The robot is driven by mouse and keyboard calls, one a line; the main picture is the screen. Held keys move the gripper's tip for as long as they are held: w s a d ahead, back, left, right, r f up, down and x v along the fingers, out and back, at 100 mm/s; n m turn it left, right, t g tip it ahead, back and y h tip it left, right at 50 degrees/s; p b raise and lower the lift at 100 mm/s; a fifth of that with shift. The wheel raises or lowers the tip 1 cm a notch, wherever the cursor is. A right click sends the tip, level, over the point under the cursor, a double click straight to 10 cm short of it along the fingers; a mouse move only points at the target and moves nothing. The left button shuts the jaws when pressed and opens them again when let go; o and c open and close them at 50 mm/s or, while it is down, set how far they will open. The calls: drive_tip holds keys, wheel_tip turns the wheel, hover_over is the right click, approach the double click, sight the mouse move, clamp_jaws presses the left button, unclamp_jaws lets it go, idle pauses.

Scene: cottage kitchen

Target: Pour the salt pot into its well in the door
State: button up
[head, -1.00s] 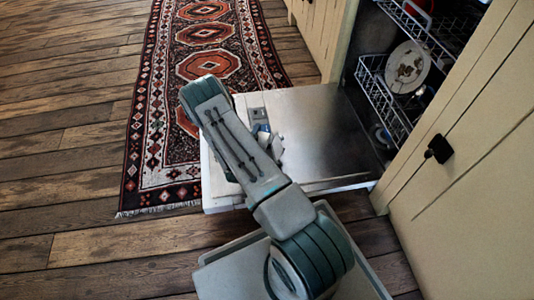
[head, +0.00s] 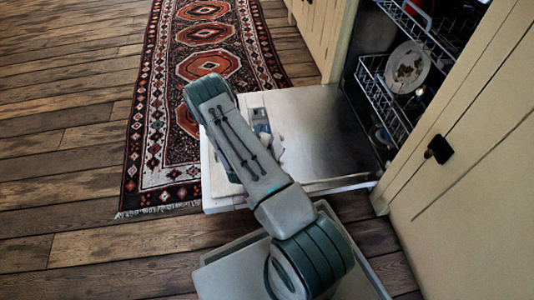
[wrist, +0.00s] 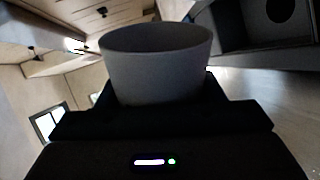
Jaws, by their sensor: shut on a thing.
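The salt pot (wrist: 155,65) is a plain grey tapered cup in the wrist view. My gripper (wrist: 157,92) is shut on its lower part, with the wider rim facing the top of the picture. Its contents are hidden. The open dishwasher door (head: 315,125) lies flat in the head view. A grey fitting (head: 261,120) is set in the door beside my arm. In the wrist view a dark fitting with a round opening, seemingly the well (wrist: 280,11), lies up and right of the pot, apart from it. In the head view my arm hides the gripper and pot.
Dishwasher racks (head: 385,95) stand behind the door, with a stained plate (head: 407,67) in the lower one. A cream cupboard front (head: 470,150) is close on the right. A patterned rug (head: 160,150) lies left of the door. The steel door surface right of my arm is clear.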

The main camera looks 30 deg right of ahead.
drive_tip(key=shift+s+d+r+m, duration=0.1)
drive_tip(key=shift+d+r+m, duration=0.1)
drive_tip(key=shift+m, duration=0.2)
idle(0.7)
drive_tip(key=shift+s+f, duration=0.1)
drive_tip(key=shift+f, duration=0.05)
idle(1.7)
drive_tip(key=n, duration=0.1)
drive_tip(key=w+a+n, duration=0.1)
drive_tip(key=shift+a+r+n+g+h+p, duration=0.1)
drive_tip(key=shift+r+n+g+h+p, duration=0.2)
drive_tip(key=shift+r+h, duration=0.1)
drive_tip(key=shift+f+n+b, duration=0.35)
drive_tip(key=shift+f+n, duration=0.1)
drive_tip(key=shift+n, duration=0.05)
